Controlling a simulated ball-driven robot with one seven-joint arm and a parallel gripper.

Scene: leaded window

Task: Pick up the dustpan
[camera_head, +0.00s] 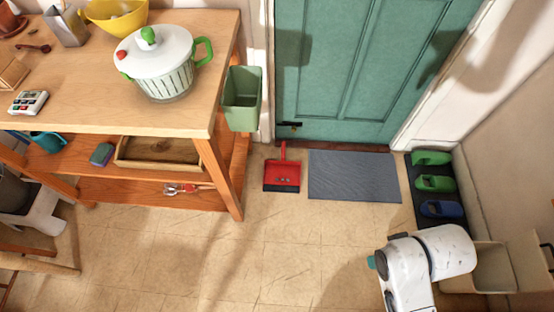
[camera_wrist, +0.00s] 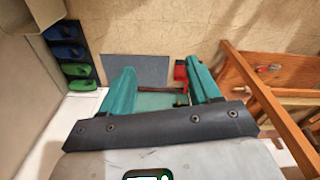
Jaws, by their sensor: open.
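The red dustpan (camera_head: 282,176) lies on the tiled floor between the workbench and the grey doormat, with its handle pointing toward the green door. It has a dark front edge. In the wrist view the dustpan (camera_wrist: 181,72) is small and partly hidden behind one of the teal fingers. My gripper (camera_wrist: 160,80) is open and empty, with its two teal fingers spread apart. In the head view my white arm is at the lower right, well away from the dustpan, and only a bit of teal shows at its end.
The grey doormat (camera_head: 355,176) lies right of the dustpan, before the door (camera_head: 345,70). A dark shoe mat (camera_head: 420,205) with green and blue shoes is further right. The wooden workbench (camera_head: 228,180) stands left, with a green bin (camera_head: 242,100) on its side. Floor in front is clear.

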